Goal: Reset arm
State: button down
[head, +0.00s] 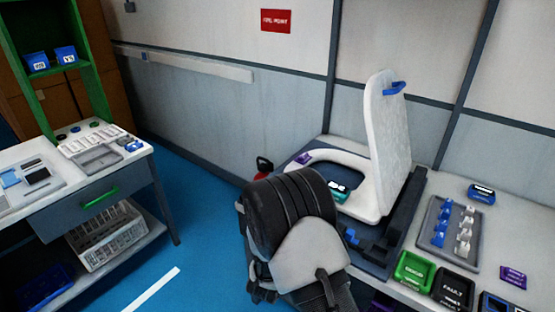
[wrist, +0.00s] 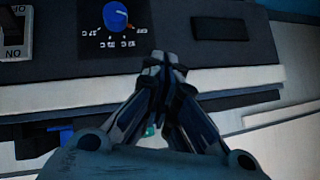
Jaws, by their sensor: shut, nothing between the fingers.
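My gripper (wrist: 162,62) shows in the wrist view with its fingertips together and nothing between them. It is in front of a dark panel with a blue knob (wrist: 116,16) and white markings around the knob. In the head view my arm's dark, rounded links fill the lower middle, and the fingers are hidden there. The toilet unit (head: 335,180) stands behind and to the right of my arm, with its white lid (head: 386,140) upright and the seat down.
On the right bench are a green bin (head: 414,270), a black FAULT bin (head: 453,290) and a grey tray (head: 448,235) of small parts. A workbench with a green-handled drawer (head: 95,200) stands at left. Blue floor (head: 205,230) lies clear between.

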jog(key=s+r+n+g+y, duration=0.1)
jog(key=s+r+n+y, duration=0.2)
jog(key=r, duration=0.9)
jog(key=s+r+n+g+y, duration=0.15)
jog(key=s+r, duration=0.25)
jog(key=r, duration=0.7)
jog(key=s+d+r+n, duration=0.1)
jog(key=s+d+r, duration=0.2)
jog(key=s, duration=0.6)
jog(key=s+d+r+n+g+h, duration=0.1)
jog(key=s+d, duration=0.3)
jog(key=s, duration=0.5)
jog(key=s+d+r+n+g, duration=0.1)
jog(key=s+d+r, duration=0.3)
jog(key=s, duration=0.5)
jog(key=shift+r, duration=0.3)
jog(key=shift+n+g+h, duration=0.25)
